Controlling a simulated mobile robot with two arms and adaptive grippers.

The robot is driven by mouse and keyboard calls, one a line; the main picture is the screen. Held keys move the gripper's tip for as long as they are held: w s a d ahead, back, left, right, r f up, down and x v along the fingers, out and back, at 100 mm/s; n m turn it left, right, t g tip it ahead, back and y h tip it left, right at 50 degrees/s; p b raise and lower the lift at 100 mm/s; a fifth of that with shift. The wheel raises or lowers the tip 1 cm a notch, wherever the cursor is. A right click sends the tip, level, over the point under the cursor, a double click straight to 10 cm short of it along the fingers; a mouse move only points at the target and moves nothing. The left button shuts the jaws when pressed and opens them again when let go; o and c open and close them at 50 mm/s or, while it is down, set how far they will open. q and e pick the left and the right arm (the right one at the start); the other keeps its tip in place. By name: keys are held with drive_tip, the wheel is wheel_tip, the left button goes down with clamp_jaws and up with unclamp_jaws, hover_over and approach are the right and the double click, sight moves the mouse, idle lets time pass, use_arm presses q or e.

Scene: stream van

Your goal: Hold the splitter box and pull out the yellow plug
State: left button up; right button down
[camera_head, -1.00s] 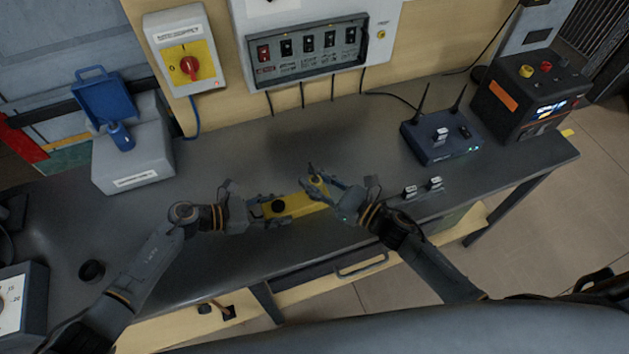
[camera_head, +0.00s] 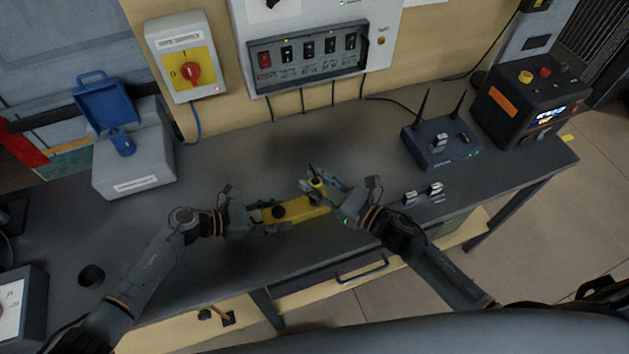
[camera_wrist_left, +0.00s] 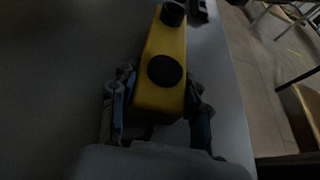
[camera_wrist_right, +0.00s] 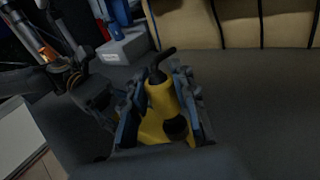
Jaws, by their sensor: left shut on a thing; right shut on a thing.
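The yellow splitter box (camera_head: 298,211) is held above the front of the bench. My left gripper (camera_head: 262,214) is shut on its left end. The left wrist view shows the box (camera_wrist_left: 160,98) between the fingers, with two round black sockets on its face. My right gripper (camera_head: 322,190) is shut on the yellow plug (camera_head: 317,184) near the right end of the box. The right wrist view shows the plug (camera_wrist_right: 161,97) between the fingers, with a black stub at its top. A black socket shows just below it. I cannot tell whether the plug still touches the box.
A blue router (camera_head: 440,145) with two antennas and a black power unit (camera_head: 530,97) stand at the right. A grey box (camera_head: 134,165) with a blue lid stands at the left. Small modules (camera_head: 423,193) lie right of my right gripper. The mid-bench behind the grippers is clear.

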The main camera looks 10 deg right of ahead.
drive_tip(key=shift+r, duration=0.1)
use_arm(q)
drive_tip(key=shift+f, duration=0.1)
use_arm(e)
drive_tip(key=shift+r, duration=1.4)
use_arm(q)
drive_tip(key=o, duration=1.5)
drive_tip(key=shift+c, duration=0.2)
drive_tip(key=v, duration=1.2)
